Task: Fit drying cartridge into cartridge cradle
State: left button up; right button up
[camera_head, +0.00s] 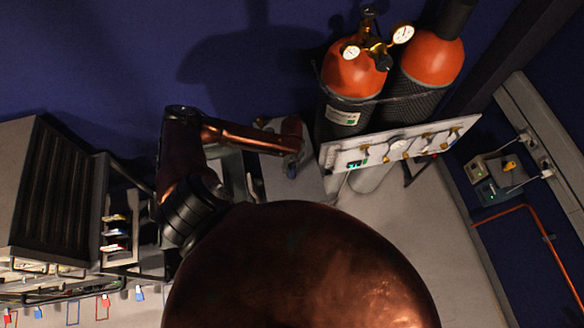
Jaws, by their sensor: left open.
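My left arm's copper forearm reaches right from the elbow at the upper left to its wrist in the middle of the head view. My left gripper (290,167) is small and dark at the end of this arm, over a grey surface (310,183); its fingers are hard to make out. It is open. A tiny blue spot shows at the gripper, too small to identify. I cannot pick out the drying cartridge or the cartridge cradle for certain. My right gripper is not in view. My large copper body part hides the lower middle of the view.
Two orange-topped gas cylinders (352,72) with gauges (403,34) stand behind a pale valve panel (400,146), right of my gripper. A dark ribbed cabinet (55,190) and a rack (118,232) are at the left. Boxes (498,175) hang on the right wall. Grey floor (425,215) is clear.

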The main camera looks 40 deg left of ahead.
pick_arm(q)
jog(key=shift+s, duration=0.1)
jog(key=c, duration=1)
grip_shut()
jog(key=s+d+r+b, duration=0.3)
jog(key=s+d+r, duration=0.5)
jog(key=s+r, duration=0.3)
jog(key=shift+d+r, duration=0.25)
jog(key=shift+r, duration=0.7)
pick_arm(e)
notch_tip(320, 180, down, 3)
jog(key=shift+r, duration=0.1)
